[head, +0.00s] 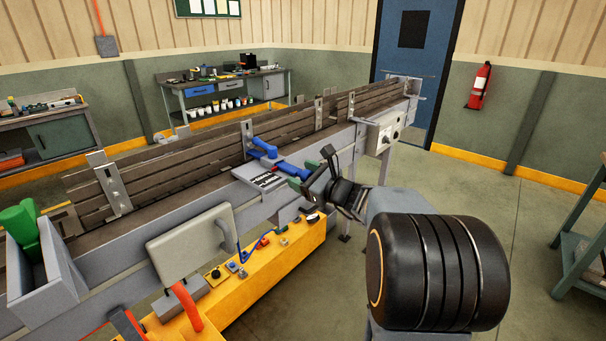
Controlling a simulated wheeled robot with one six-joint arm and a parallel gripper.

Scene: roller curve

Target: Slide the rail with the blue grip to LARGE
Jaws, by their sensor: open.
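The blue grip (265,148) stands on the conveyor's near side, at the guide bracket in the middle. A blue bar (291,168) runs from near it to the right, toward my gripper. A pale label plate (262,179) with dark lettering lies just below the grip; its words are too small to read. My dark gripper (312,169) is open, with green parts at its fingers. It is right of the blue grip and apart from it, by the conveyor's near edge. Whether the bar's right end touches a finger cannot be told.
The long conveyor (150,213) with brown side rails crosses the view. A grey panel (190,246) and a yellow cabinet (262,268) with small parts stand on its near side. A grey bin (40,285) with a green item is at left. Open floor lies at right.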

